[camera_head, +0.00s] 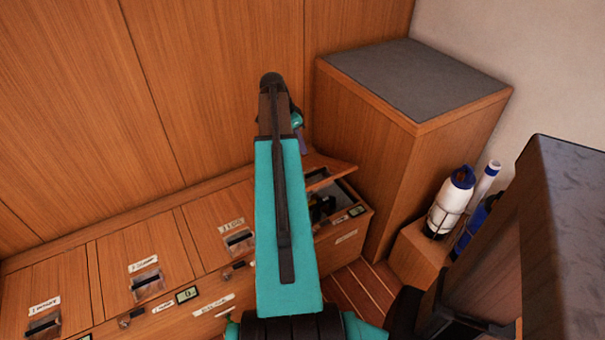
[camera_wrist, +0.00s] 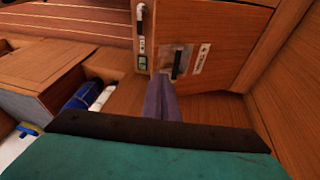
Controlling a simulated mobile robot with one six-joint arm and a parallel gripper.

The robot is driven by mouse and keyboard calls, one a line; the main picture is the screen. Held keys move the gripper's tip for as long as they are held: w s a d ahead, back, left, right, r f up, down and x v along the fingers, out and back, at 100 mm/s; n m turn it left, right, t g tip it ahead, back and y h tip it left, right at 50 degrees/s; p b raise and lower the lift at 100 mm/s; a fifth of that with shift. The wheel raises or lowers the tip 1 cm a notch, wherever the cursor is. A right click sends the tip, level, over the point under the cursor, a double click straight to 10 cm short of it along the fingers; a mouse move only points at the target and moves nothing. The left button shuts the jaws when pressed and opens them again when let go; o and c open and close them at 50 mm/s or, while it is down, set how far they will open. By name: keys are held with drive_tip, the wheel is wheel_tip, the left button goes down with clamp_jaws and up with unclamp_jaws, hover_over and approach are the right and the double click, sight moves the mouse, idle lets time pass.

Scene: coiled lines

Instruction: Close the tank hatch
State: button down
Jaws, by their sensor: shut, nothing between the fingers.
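The wooden bench has a row of labelled hatches. The rightmost hatch lid (camera_head: 332,164) stands raised, tilted over a dark opening (camera_head: 322,205) with dark items inside; my arm hides part of it. My gripper (camera_head: 303,146) is mostly hidden behind my teal arm in the head view, above and behind the raised lid. In the wrist view its purple fingers (camera_wrist: 163,100) are shut together and empty. Beyond their tips is a wooden panel (camera_wrist: 225,45) with a black handle (camera_wrist: 178,64) and a white label (camera_wrist: 201,58). Contact between fingers and panel cannot be told.
A grey-topped wooden cabinet (camera_head: 415,80) stands right of the open hatch. Bottles (camera_head: 450,202) stand in a low wooden holder (camera_head: 417,254) near it. Hatches to the left, such as the middle one (camera_head: 140,262), lie flat. A wood-panelled wall (camera_head: 210,80) rises behind.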

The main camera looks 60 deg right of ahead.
drive_tip(key=shift+w+a, duration=0.1)
drive_tip(key=shift+w, duration=0.1)
drive_tip(key=shift+f, duration=0.15)
hover_over(315, 183)
drive_tip(key=w, duration=0.2)
drive_tip(key=f, duration=1.1)
drive_tip(key=shift+a, duration=0.2)
drive_tip(key=shift+s+a+f, duration=0.1)
drive_tip(key=shift+s+f, duration=0.1)
drive_tip(key=shift+f, duration=0.25)
drive_tip(key=shift+s+a+f, duration=0.1)
drive_tip(key=shift+s+f, duration=0.05)
drive_tip(key=shift+f, duration=0.25)
